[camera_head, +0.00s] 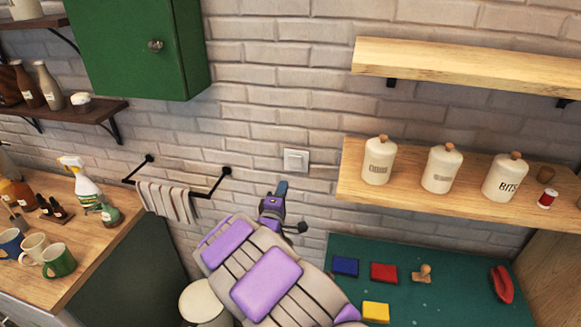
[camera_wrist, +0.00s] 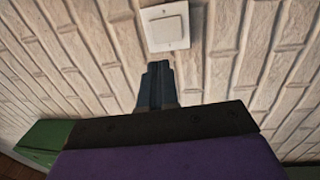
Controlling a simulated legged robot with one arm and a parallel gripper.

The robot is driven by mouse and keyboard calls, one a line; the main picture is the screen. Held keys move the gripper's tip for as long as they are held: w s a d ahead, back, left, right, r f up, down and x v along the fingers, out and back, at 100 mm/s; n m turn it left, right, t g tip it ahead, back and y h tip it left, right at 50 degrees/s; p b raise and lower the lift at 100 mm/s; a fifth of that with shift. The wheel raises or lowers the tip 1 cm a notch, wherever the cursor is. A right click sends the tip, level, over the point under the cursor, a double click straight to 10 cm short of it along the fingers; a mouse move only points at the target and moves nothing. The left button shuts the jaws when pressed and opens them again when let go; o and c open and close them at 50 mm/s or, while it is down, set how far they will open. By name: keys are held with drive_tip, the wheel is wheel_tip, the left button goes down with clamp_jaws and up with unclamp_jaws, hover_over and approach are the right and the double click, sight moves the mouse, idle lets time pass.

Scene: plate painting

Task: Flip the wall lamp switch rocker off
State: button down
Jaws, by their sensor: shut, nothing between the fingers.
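The wall lamp switch (camera_head: 296,161) is a small white square plate with a rocker, on the pale brick wall between the towel rail and the lower right shelf. In the wrist view the switch (camera_wrist: 166,26) is at the top centre, just beyond my fingertips. My gripper (camera_head: 281,188) is shut and empty, with its blue-grey fingers pointing up toward the wall, below and a little left of the switch. The closed fingers (camera_wrist: 158,70) show in the wrist view below the plate, apart from it in the picture. I cannot tell the rocker's tilt.
A black rail (camera_head: 190,190) with a striped towel (camera_head: 168,202) is left of my gripper. A green cabinet (camera_head: 135,50) hangs at upper left. A wooden shelf (camera_head: 440,200) with white canisters (camera_head: 442,168) is at right, above a green worktop (camera_head: 450,305). The wall around the switch is bare.

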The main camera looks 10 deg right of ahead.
sight(294, 160)
drive_tip(key=x, duration=1)
drive_tip(key=shift+w+d+b, duration=0.2)
drive_tip(key=shift+d+b, duration=0.15)
drive_tip(key=shift+w, duration=0.2)
